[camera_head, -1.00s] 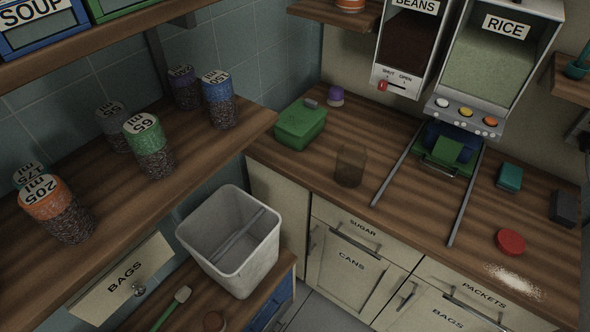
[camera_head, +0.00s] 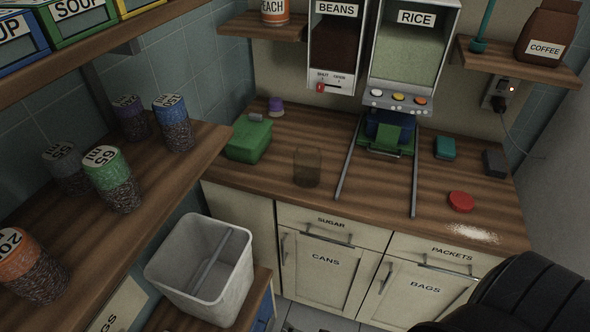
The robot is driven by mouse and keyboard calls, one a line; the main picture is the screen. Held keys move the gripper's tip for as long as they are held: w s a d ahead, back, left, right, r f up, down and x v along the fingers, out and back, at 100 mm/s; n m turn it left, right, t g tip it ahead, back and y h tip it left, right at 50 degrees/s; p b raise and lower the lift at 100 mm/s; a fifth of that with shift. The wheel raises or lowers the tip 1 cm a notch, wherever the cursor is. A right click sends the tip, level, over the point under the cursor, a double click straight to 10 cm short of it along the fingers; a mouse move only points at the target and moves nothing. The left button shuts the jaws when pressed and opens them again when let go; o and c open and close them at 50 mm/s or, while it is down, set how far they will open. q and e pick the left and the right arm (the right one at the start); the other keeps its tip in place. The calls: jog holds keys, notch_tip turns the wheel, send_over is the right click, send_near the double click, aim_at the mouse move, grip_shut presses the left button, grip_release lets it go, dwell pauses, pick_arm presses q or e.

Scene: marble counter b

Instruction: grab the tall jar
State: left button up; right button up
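Several lidded jars with dark, grainy contents stand on the wooden shelf at left. They are a blue-lidded jar (camera_head: 175,128), a purple-lidded jar (camera_head: 132,118), a green-lidded jar (camera_head: 113,182) marked 65 ml, a grey-lidded jar (camera_head: 66,170) and an orange-lidded jar (camera_head: 36,271), cut by the left edge. The blue-lidded and green-lidded jars look tall and narrow, but I cannot tell which jar is the tallest. A brown see-through container (camera_head: 307,168) stands on the counter. Neither gripper shows; a black rounded part of mine fills the lower right corner.
A grey bin (camera_head: 240,291) stands below the shelf. On the counter (camera_head: 270,180) are a green box (camera_head: 248,140), a teal block (camera_head: 445,148), a red disc (camera_head: 461,201) and a dark block (camera_head: 495,163). Bean (camera_head: 335,50) and rice (camera_head: 410,55) dispensers hang above, with rails below.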

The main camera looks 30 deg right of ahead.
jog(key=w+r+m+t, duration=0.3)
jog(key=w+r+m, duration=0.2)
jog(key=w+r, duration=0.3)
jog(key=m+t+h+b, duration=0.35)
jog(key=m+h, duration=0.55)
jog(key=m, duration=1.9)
send_near(309, 158)
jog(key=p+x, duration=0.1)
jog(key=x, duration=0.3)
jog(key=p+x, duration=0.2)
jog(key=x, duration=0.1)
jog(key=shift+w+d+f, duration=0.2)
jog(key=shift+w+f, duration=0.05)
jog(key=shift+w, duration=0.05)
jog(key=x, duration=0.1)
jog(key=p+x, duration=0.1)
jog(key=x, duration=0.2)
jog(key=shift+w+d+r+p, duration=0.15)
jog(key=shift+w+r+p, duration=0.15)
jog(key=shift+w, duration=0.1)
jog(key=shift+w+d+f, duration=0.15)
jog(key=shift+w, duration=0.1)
